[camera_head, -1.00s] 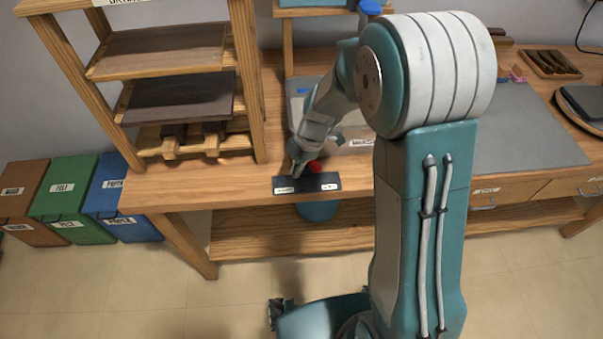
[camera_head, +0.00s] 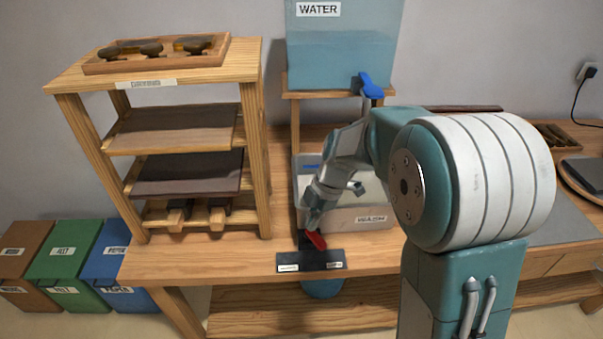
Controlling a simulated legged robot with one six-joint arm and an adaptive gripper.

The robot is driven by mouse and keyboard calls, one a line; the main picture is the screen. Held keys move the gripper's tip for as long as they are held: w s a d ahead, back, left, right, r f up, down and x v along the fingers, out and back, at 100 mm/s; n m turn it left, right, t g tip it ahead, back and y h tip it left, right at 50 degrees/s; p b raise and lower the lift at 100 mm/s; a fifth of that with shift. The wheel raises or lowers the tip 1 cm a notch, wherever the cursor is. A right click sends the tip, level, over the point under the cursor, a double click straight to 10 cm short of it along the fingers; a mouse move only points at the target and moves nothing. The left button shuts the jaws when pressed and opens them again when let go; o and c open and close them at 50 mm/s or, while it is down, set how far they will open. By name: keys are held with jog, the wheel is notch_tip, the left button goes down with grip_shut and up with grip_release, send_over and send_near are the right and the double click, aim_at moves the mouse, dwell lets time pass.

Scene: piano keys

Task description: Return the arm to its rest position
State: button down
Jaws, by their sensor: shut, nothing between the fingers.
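My arm reaches from the right side of the picture over the wooden bench (camera_head: 215,256). My gripper (camera_head: 311,228) points down at its far end, small in view and shut with nothing in it. A red lever (camera_head: 317,241) is just below the fingertips. I cannot tell whether they touch it. The lever stands at a dark panel (camera_head: 311,262) with two white labels on the bench's front edge. My arm's upper links hide part of the bench on the right.
A grey-white basin (camera_head: 345,217) stands behind my gripper, under a water tank (camera_head: 345,50) with a blue tap (camera_head: 371,86). A wooden shelf rack (camera_head: 258,150) stands at left. Coloured bins (camera_head: 68,250) stand on the floor at far left.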

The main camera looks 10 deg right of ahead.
jog(key=s+d+r+m+t+h, duration=0.1)
jog(key=s+d+r+m+t, duration=0.2)
jog(key=s+r+m, duration=0.4)
jog(key=s+d+r+m+t+h, duration=0.2)
jog(key=s+d+r+m+t, duration=0.2)
jog(key=s+m, duration=0.9)
notch_tip(320, 180, up, 3)
jog(key=shift+d+r+m+h, duration=0.15)
jog(key=shift+m+h, duration=0.15)
jog(key=shift+m, duration=0.7)
